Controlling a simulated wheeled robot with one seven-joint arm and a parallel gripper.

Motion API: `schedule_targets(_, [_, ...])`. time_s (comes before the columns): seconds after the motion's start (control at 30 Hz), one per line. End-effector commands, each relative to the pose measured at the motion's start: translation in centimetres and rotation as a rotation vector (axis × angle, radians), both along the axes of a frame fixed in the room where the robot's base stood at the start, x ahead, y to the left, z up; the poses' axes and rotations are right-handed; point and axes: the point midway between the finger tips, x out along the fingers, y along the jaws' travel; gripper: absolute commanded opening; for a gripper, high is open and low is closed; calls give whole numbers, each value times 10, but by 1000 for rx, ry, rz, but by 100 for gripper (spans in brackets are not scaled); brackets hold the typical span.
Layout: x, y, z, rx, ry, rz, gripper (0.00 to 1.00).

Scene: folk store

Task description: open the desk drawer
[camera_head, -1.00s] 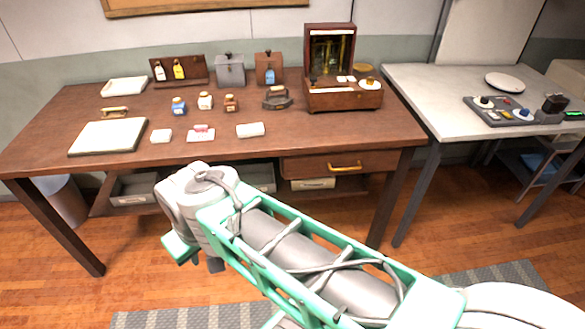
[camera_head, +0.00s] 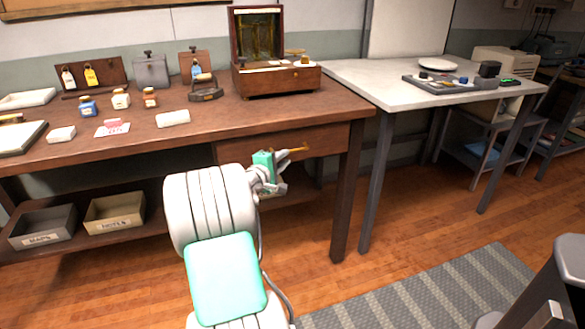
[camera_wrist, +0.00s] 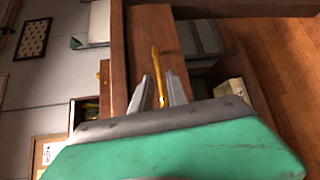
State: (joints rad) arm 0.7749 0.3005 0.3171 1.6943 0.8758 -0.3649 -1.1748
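The wooden desk (camera_head: 200,128) has a drawer (camera_head: 235,150) under its right end, and its front looks flush with the desk. A brass-yellow bar handle (camera_head: 294,151) is on the drawer front. My gripper (camera_head: 279,157) is at the handle in the head view, partly hidden by my own arm. In the wrist view, the handle (camera_wrist: 158,68) runs between the two grey fingers of my gripper (camera_wrist: 160,84). The fingers stand apart, one on each side, with a narrow gap to the handle. Contact with the drawer front (camera_wrist: 150,30) cannot be made out.
A wooden box (camera_head: 275,80) with raised lid stands on the desk, with bottles and small items to its left. Bins (camera_head: 115,212) sit on the lower shelf. A pale table (camera_head: 355,75) stands right. A stool (camera_head: 545,290) is at lower right. Floor before the desk is open.

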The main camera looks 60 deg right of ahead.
Motion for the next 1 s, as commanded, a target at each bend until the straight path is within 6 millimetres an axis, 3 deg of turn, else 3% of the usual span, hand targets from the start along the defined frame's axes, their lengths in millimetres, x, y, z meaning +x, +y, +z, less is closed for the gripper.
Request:
schedule_targets(0.4, [-1,-67,-8,1,-4,1,20])
schedule_targets(0.7, [0,-70,-8,3,-6,4,19])
schedule_targets(0.93, [1,-70,-8,4,-6,4,0])
schedule_targets(1.0, [1,-70,-8,4,-6,4,0])
